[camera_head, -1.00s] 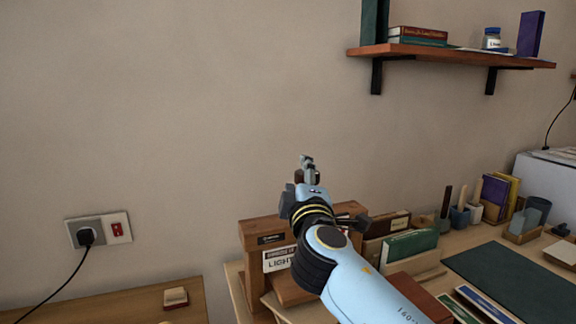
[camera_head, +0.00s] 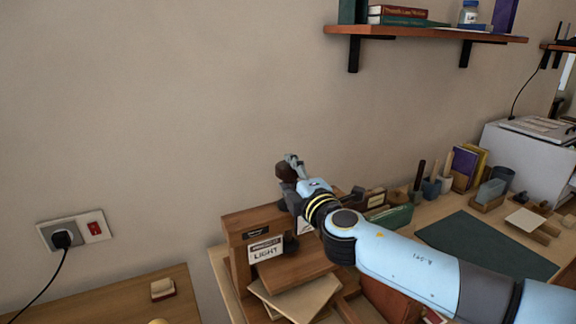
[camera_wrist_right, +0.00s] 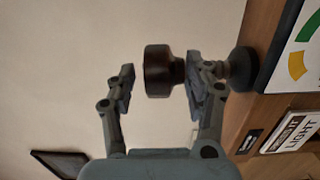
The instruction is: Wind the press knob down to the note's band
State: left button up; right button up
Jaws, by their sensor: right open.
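The wooden press (camera_head: 238,224) stands on the desk against the wall, with a dark knob (camera_head: 286,172) at its top. A white note reading LIGHT (camera_head: 265,250) is on its front; the note also shows in the right wrist view (camera_wrist_right: 291,131). A dial with green and yellow bands (camera_wrist_right: 303,48) is cut off by that view's edge; no pointer shows. My right gripper (camera_wrist_right: 160,85) is open, its fingers on either side of the dark knob (camera_wrist_right: 158,71). The knob is nearer the right-hand finger; I cannot tell whether they touch. My left gripper is not in view.
Books and a green box (camera_head: 392,217) stand right of the press, with pen cups (camera_head: 431,187) beyond. A dark green mat (camera_head: 485,243) lies on the desk. A shelf (camera_head: 420,33) hangs above. The left table (camera_head: 110,300) is mostly bare.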

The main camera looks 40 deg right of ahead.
jog(key=shift+w+d, duration=0.25)
jog(key=shift+w, duration=0.35)
jog(key=shift+w+d, duration=0.15)
jog(key=shift+w, duration=0.3)
jog(key=shift+c, duration=1.3)
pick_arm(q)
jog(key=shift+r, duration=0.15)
pick_arm(e)
jog(key=shift+r, duration=0.1)
jog(key=c, duration=0.7)
